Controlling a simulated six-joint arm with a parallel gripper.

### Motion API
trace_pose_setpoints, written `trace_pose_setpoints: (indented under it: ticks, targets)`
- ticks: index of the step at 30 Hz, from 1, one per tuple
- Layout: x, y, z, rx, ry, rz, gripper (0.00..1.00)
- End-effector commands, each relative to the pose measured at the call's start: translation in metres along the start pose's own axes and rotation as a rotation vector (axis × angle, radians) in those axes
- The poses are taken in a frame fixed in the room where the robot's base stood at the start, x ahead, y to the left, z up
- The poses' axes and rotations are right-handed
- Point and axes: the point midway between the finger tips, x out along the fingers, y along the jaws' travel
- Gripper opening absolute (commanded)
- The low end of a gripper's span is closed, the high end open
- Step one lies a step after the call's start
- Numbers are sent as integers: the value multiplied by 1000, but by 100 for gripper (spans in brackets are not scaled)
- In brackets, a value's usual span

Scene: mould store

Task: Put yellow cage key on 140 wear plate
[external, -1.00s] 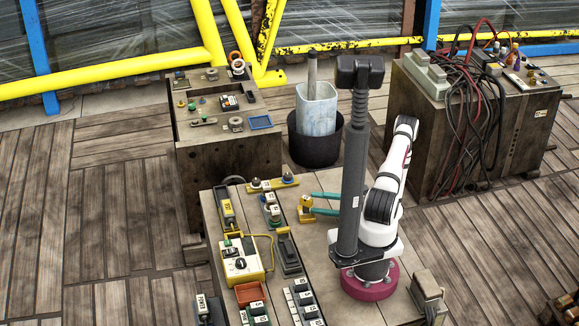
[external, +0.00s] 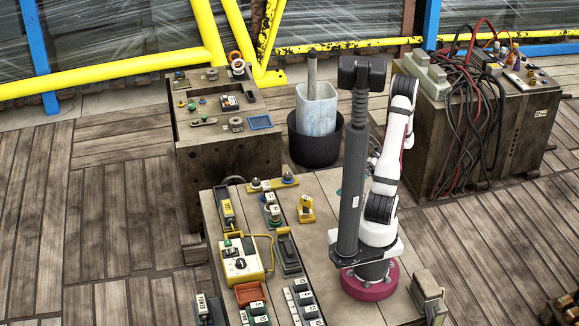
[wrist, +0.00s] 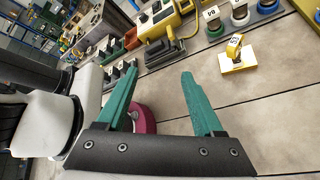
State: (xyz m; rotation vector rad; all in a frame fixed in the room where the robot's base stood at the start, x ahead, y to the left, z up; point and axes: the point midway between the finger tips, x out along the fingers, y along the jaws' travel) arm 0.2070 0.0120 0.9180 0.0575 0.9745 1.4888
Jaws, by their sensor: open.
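A small yellow upright piece on a yellow base, which looks like the yellow cage key (external: 306,207), stands on the bench; it also shows at the upper right of the wrist view (wrist: 235,52). A label is on it, too small to read. My gripper (wrist: 158,78) is open and empty, its two teal fingers wide apart over bare bench, below and left of the yellow piece in the wrist view. In the external view my gripper is mostly hidden behind the dark column. I cannot tell which piece is the 140 wear plate.
A yellow box with a dial (external: 240,262) and cable stands on the left of the bench. Labelled blocks (external: 270,212) stand behind it, and black labelled blocks (external: 303,300) stand at the front. An orange tray (external: 250,292) lies near the front.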

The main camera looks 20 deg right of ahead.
Motion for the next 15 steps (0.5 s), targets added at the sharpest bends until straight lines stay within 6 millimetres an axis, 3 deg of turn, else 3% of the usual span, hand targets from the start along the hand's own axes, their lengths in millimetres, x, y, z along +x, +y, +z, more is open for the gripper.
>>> trace_pose_setpoints:
  ticks: [3, 7, 10, 15]
  targets:
    - [6, 53, 17, -547, 387, -15, 69]
    - [6, 90, 16, -1082, 730, 9, 69]
    - [3, 102, 13, -1345, 894, 26, 69]
    - [0, 107, 11, -1491, 986, 38, 69]
